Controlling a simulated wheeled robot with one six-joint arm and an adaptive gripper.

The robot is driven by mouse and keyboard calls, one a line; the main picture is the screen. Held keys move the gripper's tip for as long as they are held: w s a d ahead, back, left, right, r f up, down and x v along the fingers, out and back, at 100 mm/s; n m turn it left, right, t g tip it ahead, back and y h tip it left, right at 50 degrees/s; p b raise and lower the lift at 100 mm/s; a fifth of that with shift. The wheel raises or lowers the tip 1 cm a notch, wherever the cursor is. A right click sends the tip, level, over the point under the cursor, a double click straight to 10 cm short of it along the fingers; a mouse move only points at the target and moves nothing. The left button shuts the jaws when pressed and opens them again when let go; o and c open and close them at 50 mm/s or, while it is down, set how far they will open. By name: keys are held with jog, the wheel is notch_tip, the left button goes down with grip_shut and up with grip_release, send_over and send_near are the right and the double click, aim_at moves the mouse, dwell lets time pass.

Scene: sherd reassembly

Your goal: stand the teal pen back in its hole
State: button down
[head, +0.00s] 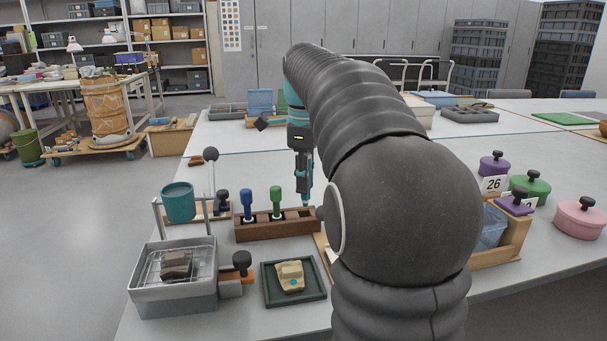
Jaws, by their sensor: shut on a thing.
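A dark brown wooden pen block (275,231) stands on the table left of my arm. A blue pen (248,205) and a green pen (277,202) stand upright in it. My gripper (305,188) points down at the block's right end, shut on the teal pen (305,203). Only a small part of the pen shows below the fingers. The pen looks roughly upright. I cannot tell whether its tip is above the block or in a hole. My arm hides the area just right of the block.
A dark green tray (294,299) with a pale sherd lies in front of the block. Lidded pots, including a pink one (578,219), stand right.

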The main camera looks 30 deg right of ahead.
aim_at(305, 196)
jog(key=shift+f+b, duration=1)
jog(key=shift+f, duration=1.15)
jog(key=shift+f, duration=0.3)
jog(key=c, duration=1)
grip_release()
notch_tip(305, 196, up, 12)
